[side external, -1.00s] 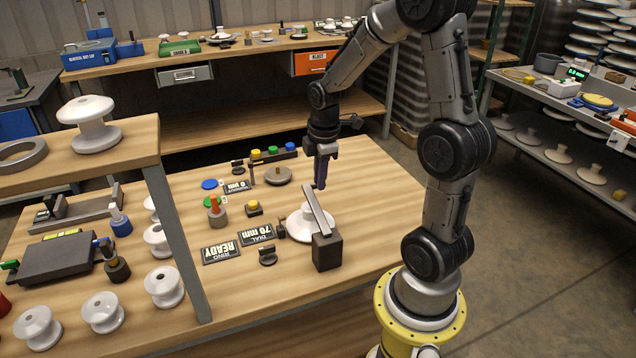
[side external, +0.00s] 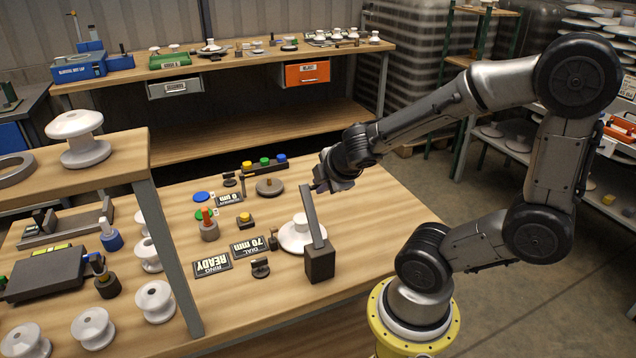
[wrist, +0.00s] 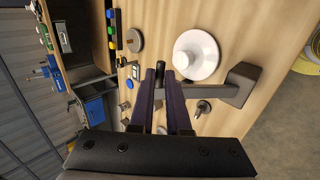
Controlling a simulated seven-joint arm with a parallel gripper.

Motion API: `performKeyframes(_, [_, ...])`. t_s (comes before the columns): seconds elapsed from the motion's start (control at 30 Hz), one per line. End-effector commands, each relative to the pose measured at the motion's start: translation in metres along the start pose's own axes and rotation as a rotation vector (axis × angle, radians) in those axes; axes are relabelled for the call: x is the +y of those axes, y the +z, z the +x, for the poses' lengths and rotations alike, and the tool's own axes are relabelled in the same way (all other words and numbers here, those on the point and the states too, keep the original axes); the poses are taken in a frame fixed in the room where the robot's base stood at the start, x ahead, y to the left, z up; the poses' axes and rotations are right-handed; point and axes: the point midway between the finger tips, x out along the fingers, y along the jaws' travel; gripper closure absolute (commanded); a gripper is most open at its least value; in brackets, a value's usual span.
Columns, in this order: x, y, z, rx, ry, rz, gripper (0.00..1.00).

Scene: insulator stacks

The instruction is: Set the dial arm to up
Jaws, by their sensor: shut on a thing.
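The dial arm (side external: 311,217) is a grey bar rising from a dark block (side external: 320,263) at the table's near right. In the side view it stands steeply, leaning left toward its free end; its exact angle is hard to tell. My gripper (side external: 318,186) is at that free end, tilted over sideways, its fingers partly hidden. In the wrist view the two dark fingers (wrist: 160,76) close around the end of the dial arm (wrist: 205,91), at a small dark knob (wrist: 159,66). A white insulator (side external: 298,235) sits on the table beside the block and also shows in the wrist view (wrist: 196,54).
Signs reading "DIAL 70 mm" (side external: 249,247) and "RING READY" (side external: 212,265) lie left of the insulator. A yellow-topped button (side external: 245,219) and a grey disc (side external: 269,187) stand farther back. A raised shelf (side external: 110,160) stands at the left. Table right of the block is clear.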

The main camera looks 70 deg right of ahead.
Motion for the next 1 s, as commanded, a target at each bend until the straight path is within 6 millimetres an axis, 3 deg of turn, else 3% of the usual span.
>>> performKeyframes(0.33, [-0.012,-0.001,-0.022,0.005,0.186,-0.009,1.0])
performKeyframes(1.0, [-0.054,-0.001,-0.056,0.002,0.166,-0.017,1.0])
